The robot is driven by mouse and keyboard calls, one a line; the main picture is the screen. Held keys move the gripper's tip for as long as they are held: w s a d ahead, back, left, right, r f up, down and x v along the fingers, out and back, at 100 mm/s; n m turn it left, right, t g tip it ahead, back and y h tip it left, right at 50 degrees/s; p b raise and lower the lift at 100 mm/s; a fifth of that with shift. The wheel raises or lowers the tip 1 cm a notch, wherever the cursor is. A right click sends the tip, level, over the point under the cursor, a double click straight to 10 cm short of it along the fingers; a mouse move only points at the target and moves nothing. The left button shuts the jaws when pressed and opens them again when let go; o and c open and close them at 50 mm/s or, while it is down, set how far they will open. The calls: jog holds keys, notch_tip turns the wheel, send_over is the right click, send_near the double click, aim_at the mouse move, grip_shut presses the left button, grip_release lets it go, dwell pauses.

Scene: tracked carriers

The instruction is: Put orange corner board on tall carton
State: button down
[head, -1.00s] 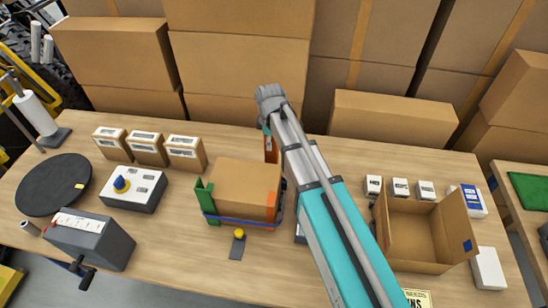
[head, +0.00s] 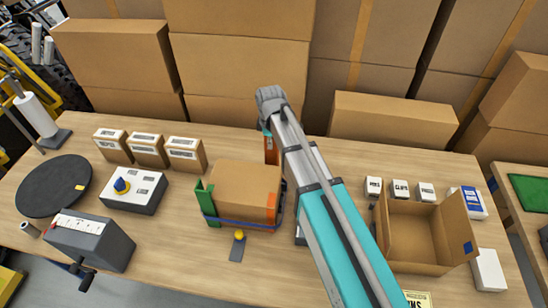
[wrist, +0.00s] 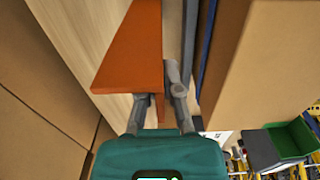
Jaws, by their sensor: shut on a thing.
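The tall carton (head: 246,186) stands at the middle of the table with a blue strap (head: 240,222) around its lower part. A green corner board (head: 204,200) is at its left front corner, and an orange piece (head: 271,208) is at its right front corner. My gripper (wrist: 165,90) is shut on an orange corner board (wrist: 133,50), which fills the upper middle of the wrist view. In the head view this held board (head: 270,149) shows behind the carton, beside my arm. The carton's side (wrist: 262,50) is to its right in the wrist view, with a gap between them. My fingertips are hidden in the head view.
Several small boxes (head: 148,152) and a control box with a blue knob (head: 133,190) are left of the carton. An open box (head: 412,235) stands to the right. Large cartons (head: 235,65) line the back. My arm hides part of the table right of the carton.

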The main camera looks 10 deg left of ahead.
jog(key=shift+r, duration=0.2)
notch_tip(320, 180, up, 10)
jog(key=p, duration=1)
jog(key=shift+f, duration=0.2)
jog(key=shift+r, duration=0.1)
dwell(0.6)
